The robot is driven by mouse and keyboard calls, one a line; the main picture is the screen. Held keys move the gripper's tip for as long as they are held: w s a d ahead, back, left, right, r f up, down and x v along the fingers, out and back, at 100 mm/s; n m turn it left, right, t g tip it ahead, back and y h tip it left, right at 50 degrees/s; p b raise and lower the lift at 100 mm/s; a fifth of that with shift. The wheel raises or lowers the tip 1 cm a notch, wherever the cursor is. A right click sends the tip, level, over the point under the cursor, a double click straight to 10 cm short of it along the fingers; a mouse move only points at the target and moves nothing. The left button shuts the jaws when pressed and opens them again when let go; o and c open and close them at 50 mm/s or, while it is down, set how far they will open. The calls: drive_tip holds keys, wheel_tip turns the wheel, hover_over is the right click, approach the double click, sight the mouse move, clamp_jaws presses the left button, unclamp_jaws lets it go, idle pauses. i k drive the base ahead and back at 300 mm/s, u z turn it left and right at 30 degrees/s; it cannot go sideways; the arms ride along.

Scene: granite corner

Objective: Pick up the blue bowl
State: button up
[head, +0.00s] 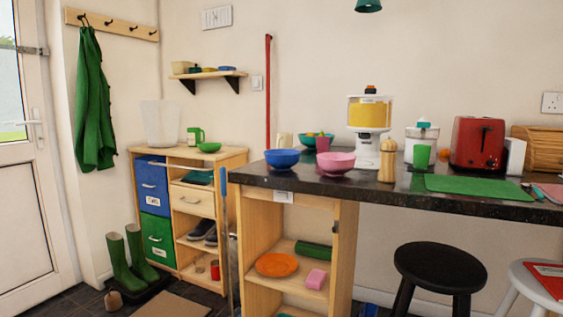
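The blue bowl (282,159) stands upright near the left end of the dark granite counter (400,196). A pink bowl (336,163) stands close to its right. Nothing stands in front of the blue bowl in the head view. My gripper is not in view.
Behind the bowls are a teal bowl (308,141) with fruit and a pink cup. A wooden mill (387,160), a dispenser (369,128) and a red toaster (478,143) stand farther right. A black stool (439,268) is before the counter. Boots (128,260) stand by the door.

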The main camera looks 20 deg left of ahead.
sight(280, 160)
drive_tip(key=u, duration=0.55)
drive_tip(key=k, duration=0.65)
drive_tip(key=u, duration=1.3)
drive_tip(key=i, duration=0.85)
drive_tip(key=u, duration=0.7)
drive_tip(key=i, duration=0.95)
drive_tip(key=z, duration=0.85)
drive_tip(key=i, duration=0.75)
drive_tip(key=z, duration=0.65)
